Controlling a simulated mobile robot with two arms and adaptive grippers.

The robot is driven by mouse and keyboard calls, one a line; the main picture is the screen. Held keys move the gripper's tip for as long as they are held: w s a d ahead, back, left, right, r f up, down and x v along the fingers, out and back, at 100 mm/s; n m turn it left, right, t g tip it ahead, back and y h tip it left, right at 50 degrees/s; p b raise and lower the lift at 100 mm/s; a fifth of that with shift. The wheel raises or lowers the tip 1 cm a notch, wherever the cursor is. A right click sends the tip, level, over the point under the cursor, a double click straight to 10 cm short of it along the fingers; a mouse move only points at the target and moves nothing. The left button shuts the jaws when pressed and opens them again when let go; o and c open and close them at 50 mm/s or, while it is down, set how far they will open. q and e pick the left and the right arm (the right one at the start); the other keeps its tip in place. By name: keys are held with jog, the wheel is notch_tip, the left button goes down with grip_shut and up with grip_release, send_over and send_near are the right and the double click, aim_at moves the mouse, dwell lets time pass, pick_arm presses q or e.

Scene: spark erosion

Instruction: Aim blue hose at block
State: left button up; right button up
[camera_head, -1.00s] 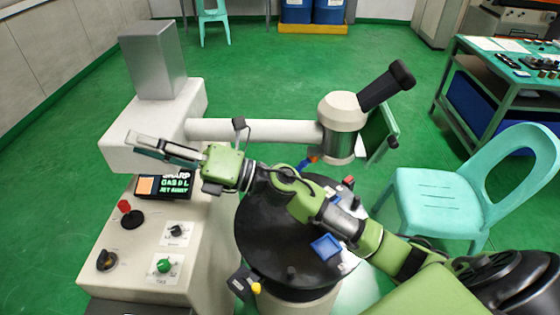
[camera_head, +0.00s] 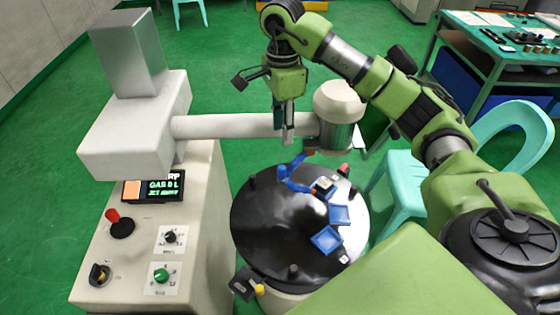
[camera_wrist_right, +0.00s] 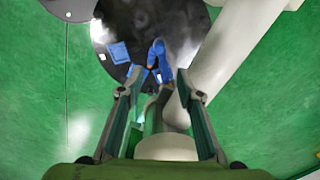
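The blue hose (camera_head: 290,180) rises in jointed segments above the round black table (camera_head: 262,235), with orange parts near its upper end. A small block (camera_head: 323,184), partly dark with a light top, sits beside the hose. My right gripper (camera_head: 284,138) points down, behind and above the hose, in front of the machine's horizontal arm. In the right wrist view, the fingers (camera_wrist_right: 158,75) are apart with nothing gripped. The blue hose (camera_wrist_right: 159,52) shows beyond and between the fingertips, apart from them as far as I can tell. My left gripper is not in view.
The machine's white horizontal arm (camera_head: 235,126) and its cylindrical head (camera_head: 340,115) stand close to my right gripper. Blue trays (camera_head: 326,239) lie on the table's right side. A control panel (camera_head: 150,240) stands left, a turquoise chair (camera_head: 398,178) right.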

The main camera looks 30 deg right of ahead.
aim_at(282, 167)
notch_tip(282, 167, down, 13)
jog(key=p, duration=0.3)
jog(key=shift+a, duration=0.1)
grip_shut()
